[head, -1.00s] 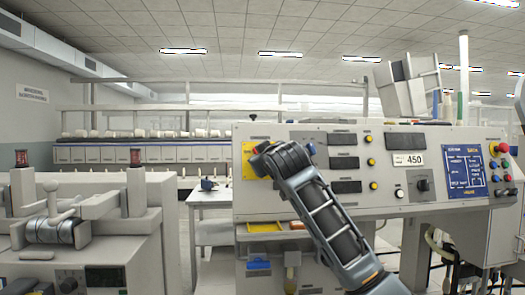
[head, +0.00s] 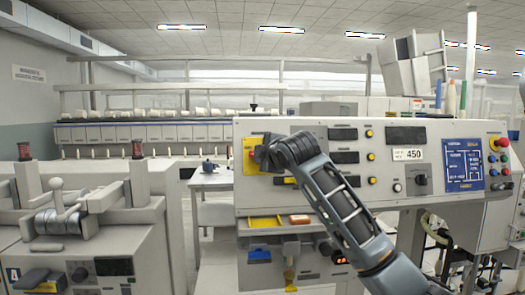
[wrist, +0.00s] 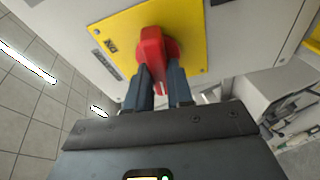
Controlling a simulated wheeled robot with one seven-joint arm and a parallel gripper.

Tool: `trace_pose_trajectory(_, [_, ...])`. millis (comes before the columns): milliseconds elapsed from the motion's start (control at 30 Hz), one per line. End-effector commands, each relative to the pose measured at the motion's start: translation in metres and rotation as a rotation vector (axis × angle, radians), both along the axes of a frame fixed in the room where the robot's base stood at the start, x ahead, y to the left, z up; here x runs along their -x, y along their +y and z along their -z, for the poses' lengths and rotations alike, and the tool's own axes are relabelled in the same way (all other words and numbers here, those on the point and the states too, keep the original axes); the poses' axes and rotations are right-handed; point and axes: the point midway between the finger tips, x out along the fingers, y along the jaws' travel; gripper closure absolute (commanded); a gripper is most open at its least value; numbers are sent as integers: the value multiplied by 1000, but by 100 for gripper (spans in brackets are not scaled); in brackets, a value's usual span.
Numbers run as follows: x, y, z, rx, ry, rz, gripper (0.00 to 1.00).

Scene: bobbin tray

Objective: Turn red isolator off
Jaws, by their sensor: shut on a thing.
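The red isolator (wrist: 151,45) is a red rotary handle on a yellow plate (wrist: 115,28), seen close up in the wrist view. My gripper (wrist: 160,76) has its two dark fingers on either side of the handle's grip and is shut on it. In the head view the yellow plate (head: 247,165) is at the left end of the sloping grey panel. There my gripper (head: 262,155) reaches its face from the right and hides most of the handle.
The panel (head: 300,190) carries displays, yellow buttons and a blue plate (head: 463,165). A yellow tray (head: 265,222) and an orange item (head: 299,219) lie beneath it. A grey machine (head: 130,240) stands at left, with a gap between it and the panel.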

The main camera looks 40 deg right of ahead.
Motion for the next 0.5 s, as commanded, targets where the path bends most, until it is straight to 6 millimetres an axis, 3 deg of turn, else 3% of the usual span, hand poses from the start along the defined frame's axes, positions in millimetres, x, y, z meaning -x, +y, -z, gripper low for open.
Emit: trace_pose_trajectory(500, [0,1,2,124,87,-38,100])
